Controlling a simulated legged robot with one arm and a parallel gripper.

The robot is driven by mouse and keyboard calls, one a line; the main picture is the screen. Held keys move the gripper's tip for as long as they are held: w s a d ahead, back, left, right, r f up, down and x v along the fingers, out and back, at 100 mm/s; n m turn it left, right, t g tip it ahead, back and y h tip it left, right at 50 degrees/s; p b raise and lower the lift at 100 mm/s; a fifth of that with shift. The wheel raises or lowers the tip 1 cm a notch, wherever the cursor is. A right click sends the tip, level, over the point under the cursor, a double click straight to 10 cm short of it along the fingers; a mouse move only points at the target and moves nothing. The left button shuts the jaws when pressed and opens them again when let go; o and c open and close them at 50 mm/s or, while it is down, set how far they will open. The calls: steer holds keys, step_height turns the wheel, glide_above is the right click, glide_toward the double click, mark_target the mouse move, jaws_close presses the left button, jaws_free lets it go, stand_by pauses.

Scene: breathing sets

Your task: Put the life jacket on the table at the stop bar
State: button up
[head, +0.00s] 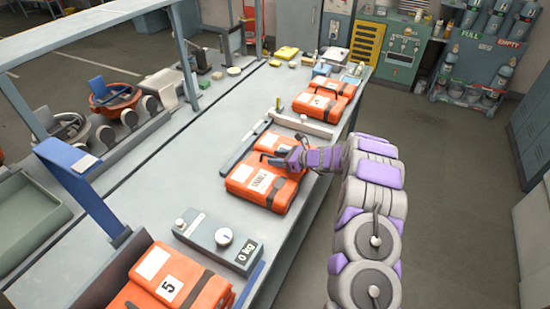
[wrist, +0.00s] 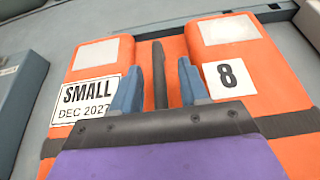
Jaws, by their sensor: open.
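An orange life jacket (head: 262,182) lies flat on the grey table (head: 205,150) near its middle. In the wrist view the life jacket (wrist: 270,75) shows a "SMALL DEC 202?" label, an "8" label and a dark strap loop standing in its middle. My gripper (head: 270,160) is above the jacket. In the wrist view my gripper (wrist: 157,80) is open, with one blue-grey finger on each side of the loop; whether they touch it is unclear. A pale bar (head: 302,125) lies across the table just beyond the jacket, perhaps the stop bar.
A dark grey strip (head: 243,150) lies left of the jacket. A scale (head: 218,240) reading 0 kg sits nearer. Another life jacket (head: 175,290) marked 5 lies at the near end, and others (head: 318,98) lie beyond the pale bar.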

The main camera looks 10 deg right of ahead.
steer(key=p+v, duration=0.1)
steer(key=v, duration=0.9)
steer(key=shift+s+d+r+p, duration=0.2)
steer(key=shift+d+p, duration=0.05)
steer(key=shift+p, duration=0.1)
steer(key=s+a+r+n+g+h, duration=0.1)
steer(key=s+a+r+n+g, duration=0.3)
steer(key=s+a+r+n, duration=0.55)
steer(key=s+a+r+n+g, duration=0.5)
steer(key=s+a, duration=0.3)
steer(key=s, duration=0.4)
steer(key=s+d+r+n+h, duration=0.1)
steer(key=s+d+n+h, duration=0.2)
steer(key=s, duration=0.6)
steer(key=s+d+r+n+h, duration=0.1)
steer(key=s+d+n+h, duration=0.2)
steer(key=s, duration=0.7)
steer(key=s+d+r+n+h, duration=0.1)
steer(key=s+d+n+h, duration=0.3)
steer(key=s, duration=0.6)
steer(key=shift+d+r+n+g, duration=0.25)
steer(key=shift+r+n+g, duration=0.1)
steer(key=shift+g, duration=0.05)
